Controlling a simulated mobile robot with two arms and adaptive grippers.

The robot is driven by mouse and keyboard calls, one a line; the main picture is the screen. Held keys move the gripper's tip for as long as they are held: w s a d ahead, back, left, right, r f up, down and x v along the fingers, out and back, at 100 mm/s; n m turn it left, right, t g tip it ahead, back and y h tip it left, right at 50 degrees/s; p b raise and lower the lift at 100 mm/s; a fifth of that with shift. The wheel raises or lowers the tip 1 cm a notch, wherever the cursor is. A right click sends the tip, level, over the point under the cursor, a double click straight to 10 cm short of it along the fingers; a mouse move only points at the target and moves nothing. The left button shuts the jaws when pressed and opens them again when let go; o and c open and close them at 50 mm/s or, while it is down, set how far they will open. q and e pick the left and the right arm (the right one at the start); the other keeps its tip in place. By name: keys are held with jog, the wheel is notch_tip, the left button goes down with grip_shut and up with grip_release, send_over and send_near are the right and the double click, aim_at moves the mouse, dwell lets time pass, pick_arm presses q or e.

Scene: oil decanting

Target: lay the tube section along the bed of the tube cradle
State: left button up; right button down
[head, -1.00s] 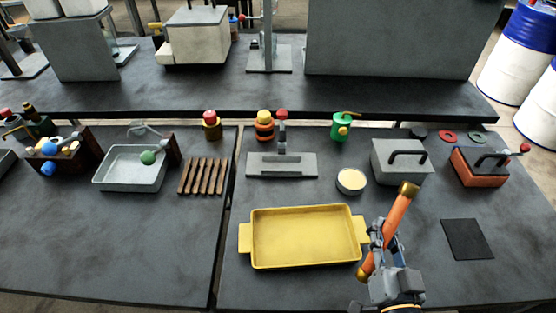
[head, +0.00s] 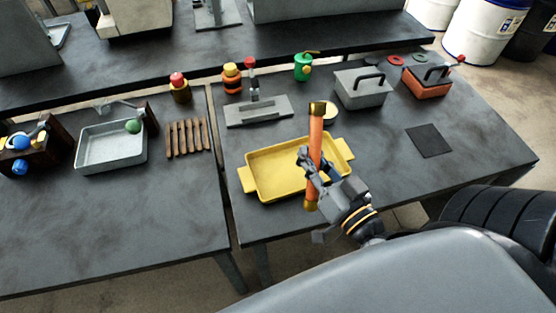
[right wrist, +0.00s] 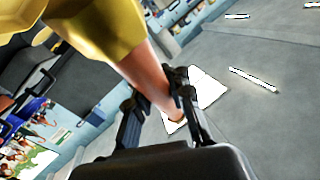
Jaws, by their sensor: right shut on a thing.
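The tube section (head: 316,135) is an orange-copper tube with brass-coloured ends. My right gripper (head: 311,172) is shut around its lower half and holds it above the table, steeply upright in the head view, in front of the right part of the yellow tray. In the right wrist view the tube (right wrist: 147,72) runs between the fingers (right wrist: 158,103), with a large brass end close to the camera. A grey plate with a slot and a red-knobbed upright, likely the tube cradle (head: 278,109), lies behind the tray; its bed looks empty. My left gripper is out of view.
The yellow tray (head: 247,181) lies between my gripper and the grey plate. A slatted wooden rack (head: 187,138) is left. The table's front right is clear.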

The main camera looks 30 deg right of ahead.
jog(key=w+d+f+b, duration=0.1)
jog(key=w+f, duration=0.3)
jog(key=w+d+f+b, duration=0.1)
jog(key=w+d+f, duration=0.1)
jog(key=w+f, duration=0.1)
jog(key=w+d+f+b, duration=0.1)
jog(key=w+f+b, duration=0.1)
jog(key=w+f, duration=0.2)
jog(key=shift+w+d+f, duration=0.3)
jog(key=shift+w+f, duration=0.05)
jog(key=shift+f, duration=0.55)
jog(key=c, duration=1.3)
grip_release()
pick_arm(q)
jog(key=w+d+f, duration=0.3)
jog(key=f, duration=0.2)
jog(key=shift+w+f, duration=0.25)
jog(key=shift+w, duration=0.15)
pick_arm(e)
jog(key=shift+o, duration=0.5)
